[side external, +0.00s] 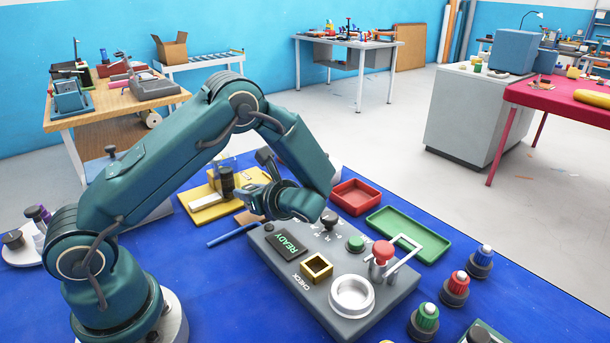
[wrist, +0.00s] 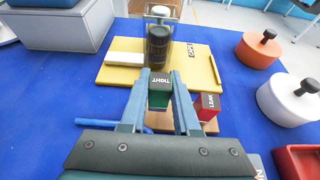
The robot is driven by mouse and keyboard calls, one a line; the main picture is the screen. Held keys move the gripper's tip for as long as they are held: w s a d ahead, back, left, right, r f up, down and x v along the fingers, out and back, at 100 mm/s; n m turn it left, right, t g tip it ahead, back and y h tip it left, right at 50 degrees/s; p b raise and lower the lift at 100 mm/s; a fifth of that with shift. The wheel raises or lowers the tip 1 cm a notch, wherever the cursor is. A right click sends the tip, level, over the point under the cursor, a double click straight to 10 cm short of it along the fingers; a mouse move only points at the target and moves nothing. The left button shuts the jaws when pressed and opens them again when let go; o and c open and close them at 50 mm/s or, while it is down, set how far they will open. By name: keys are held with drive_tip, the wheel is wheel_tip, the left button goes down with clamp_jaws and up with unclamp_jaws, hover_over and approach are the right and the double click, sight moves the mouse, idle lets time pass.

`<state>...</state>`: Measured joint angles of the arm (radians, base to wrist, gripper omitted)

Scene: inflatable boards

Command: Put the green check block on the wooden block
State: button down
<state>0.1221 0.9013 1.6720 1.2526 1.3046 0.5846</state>
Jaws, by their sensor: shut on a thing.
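My gripper (wrist: 157,78) is shut on the green block (wrist: 158,98), which has a dark top marked TIGHT, between its two fingers in the wrist view. In the side view my gripper (side external: 242,185) is low, near the yellow board; the green block cannot be made out there. A red block (wrist: 208,103) marked LEAK is just right of the fingers. A flat brown wooden piece (wrist: 210,126) lies under this area, partly hidden; whether the green block touches it cannot be told. A square brown block with a hollow (side external: 316,267) sits on the grey panel by the word CHECK.
The yellow board (wrist: 200,72) carries a dark cylinder (wrist: 158,46) and a white bar. The grey panel (side external: 385,300) has a READY display, white ring, knobs and a red-topped lever (side external: 383,252). Red (side external: 357,196) and green (side external: 408,232) trays lie behind. Several capped pots stand right.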

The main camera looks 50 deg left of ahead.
drive_tip(key=shift+f, duration=1.1)
drive_tip(key=shift+f, duration=0.15)
drive_tip(key=c, duration=0.6)
unclamp_jaws()
drive_tip(key=shift+c, duration=0.2)
